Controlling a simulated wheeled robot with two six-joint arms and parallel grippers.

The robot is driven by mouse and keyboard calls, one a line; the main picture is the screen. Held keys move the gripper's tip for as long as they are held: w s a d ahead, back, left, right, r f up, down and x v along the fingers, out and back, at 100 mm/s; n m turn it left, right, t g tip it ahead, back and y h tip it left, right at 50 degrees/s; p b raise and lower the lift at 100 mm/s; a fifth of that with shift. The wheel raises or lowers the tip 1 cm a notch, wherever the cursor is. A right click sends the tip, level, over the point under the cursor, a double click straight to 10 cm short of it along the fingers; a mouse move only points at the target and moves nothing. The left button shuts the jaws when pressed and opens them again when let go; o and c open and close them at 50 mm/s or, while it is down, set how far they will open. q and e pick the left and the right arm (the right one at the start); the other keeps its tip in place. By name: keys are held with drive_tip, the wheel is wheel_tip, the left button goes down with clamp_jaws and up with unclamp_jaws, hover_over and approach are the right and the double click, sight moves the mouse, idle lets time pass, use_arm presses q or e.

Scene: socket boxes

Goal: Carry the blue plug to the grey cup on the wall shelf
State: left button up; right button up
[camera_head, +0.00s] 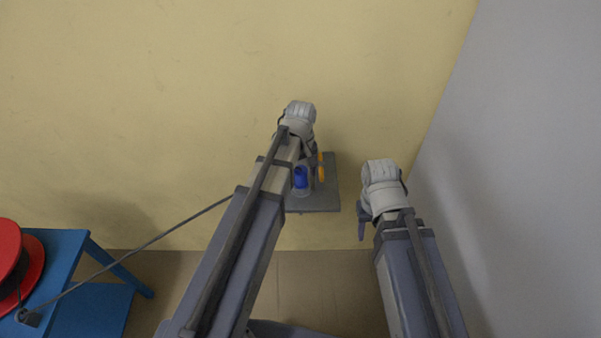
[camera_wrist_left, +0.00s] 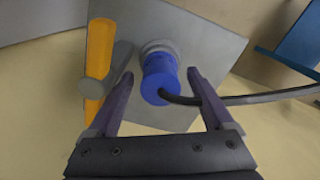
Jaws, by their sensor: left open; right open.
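The blue plug (camera_head: 301,178) stands in the grey cup (camera_head: 303,192) on the grey wall shelf (camera_head: 318,206). In the left wrist view the plug (camera_wrist_left: 160,80) has the cup's rim (camera_wrist_left: 158,46) around its far end, and a black cable leaves its near end. My left gripper (camera_head: 312,158) is at the shelf. In its wrist view, its open fingers (camera_wrist_left: 160,74) are on either side of the plug, with gaps visible. My right gripper (camera_head: 362,222) is open and empty, right of the shelf; its fingers are partly hidden.
An orange-handled tool (camera_head: 321,168) is beside the plug at the shelf, close to my left finger in the wrist view (camera_wrist_left: 98,60). The black cable (camera_head: 150,243) runs to a red reel (camera_head: 30,262) on a blue stand (camera_head: 62,246). A grey wall (camera_head: 530,150) bounds the right.

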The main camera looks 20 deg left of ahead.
use_arm(q)
wheel_tip(320, 180, up, 14)
drive_tip(key=p, duration=1.3)
drive_tip(key=shift+s, duration=0.1)
drive_tip(key=shift+c, duration=0.3)
